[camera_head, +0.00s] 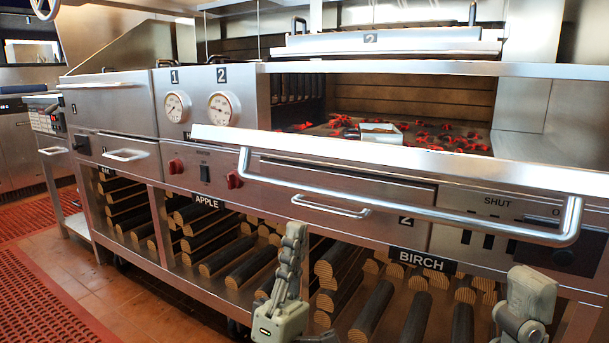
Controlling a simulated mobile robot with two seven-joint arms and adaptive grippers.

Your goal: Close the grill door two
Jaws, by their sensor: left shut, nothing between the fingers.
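Grill door two (400,156) is open. It is folded down and sticks out toward me, seen nearly edge-on as a long steel slab below the grill opening. Its long bar handle (410,205) hangs along the near side. Glowing coals (440,138) show in the opening behind it. My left gripper (296,232) points up in front of the log storage, below the door and apart from the handle in the picture. It is shut and empty. My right gripper (534,275) is at the lower right, below the handle's right end; its finger state is unclear.
A closed door one (108,105) is at the left, beside two gauges (223,108). A drawer handle (330,206) and red knobs (235,180) sit on the front panel. Log bays (205,200) are below.

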